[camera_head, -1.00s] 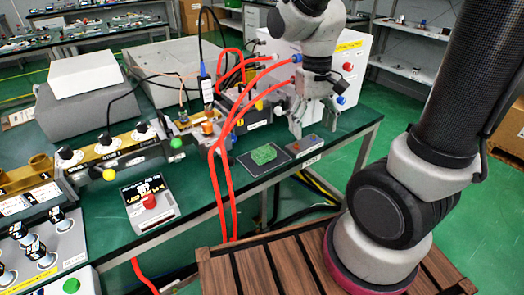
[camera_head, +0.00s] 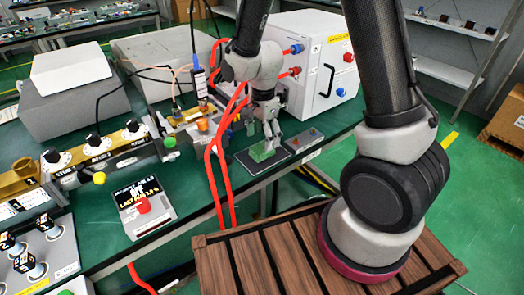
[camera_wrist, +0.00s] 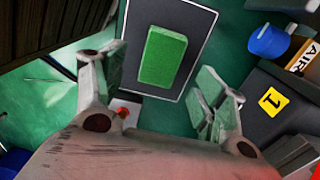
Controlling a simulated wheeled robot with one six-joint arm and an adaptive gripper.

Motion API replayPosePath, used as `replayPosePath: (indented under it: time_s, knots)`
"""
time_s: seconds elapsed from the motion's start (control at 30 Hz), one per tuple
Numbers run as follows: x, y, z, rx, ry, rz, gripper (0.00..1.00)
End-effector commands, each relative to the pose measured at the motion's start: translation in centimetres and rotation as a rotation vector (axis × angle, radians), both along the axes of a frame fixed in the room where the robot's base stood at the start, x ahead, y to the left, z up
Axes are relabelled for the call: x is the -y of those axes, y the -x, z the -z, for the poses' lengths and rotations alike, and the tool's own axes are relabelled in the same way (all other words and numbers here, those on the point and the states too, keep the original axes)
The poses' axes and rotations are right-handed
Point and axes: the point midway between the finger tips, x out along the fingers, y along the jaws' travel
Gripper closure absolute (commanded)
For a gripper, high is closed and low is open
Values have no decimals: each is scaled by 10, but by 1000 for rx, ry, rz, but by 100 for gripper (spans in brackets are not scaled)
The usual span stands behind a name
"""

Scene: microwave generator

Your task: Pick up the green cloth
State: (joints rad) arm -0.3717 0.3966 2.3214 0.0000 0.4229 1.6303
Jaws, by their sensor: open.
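The green cloth (camera_head: 261,152) lies on a dark rectangular mat with a light border (camera_head: 247,164), near the front edge of the green table. In the wrist view the cloth (camera_wrist: 163,56) looks like a thick folded rectangle on the dark mat (camera_wrist: 196,28). My gripper (camera_head: 268,132) is over the mat, just above the cloth, pointing down. In the wrist view my gripper (camera_wrist: 160,80) is open and empty, with one finger on each side of the cloth's line. The cloth appears ahead of and between the fingers. Whether the fingertips touch the mat, I cannot tell.
A small grey box with buttons (camera_head: 304,141) sits right of the mat. Red hoses (camera_head: 212,160) run over the table edge left of it. A white cabinet (camera_head: 308,75) stands behind. A panel with a red button (camera_head: 143,206) lies at left.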

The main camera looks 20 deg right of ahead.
Motion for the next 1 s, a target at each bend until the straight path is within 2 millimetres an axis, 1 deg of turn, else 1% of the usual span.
replayPosePath:
  time_s: [0.2, 0.3, 0.4, 0.57, 0.6, 0.67, 0.7, 0.8, 0.93, 0.97, 1.0]
  knots:
    - [-3, 0, 35, -4, 1, -1, 29]
    - [-3, 0, 46, -3, 1, -2, 29]
    - [-3, 0, 49, -1, 0, -2, 29]
    - [-3, 0, 49, 0, 0, -2, 29]
    - [-3, 0, 49, 0, 0, -2, 32]
    - [-3, 0, 49, 0, 0, -2, 43]
    - [-3, 0, 49, -1, 0, -2, 50]
    - [-3, 0, 49, -1, 0, -2, 68]
    - [-3, 0, 49, 0, 0, -2, 68]
    - [-3, 0, 49, 0, 0, -2, 70]
    - [-3, 0, 49, -1, 0, -2, 70]
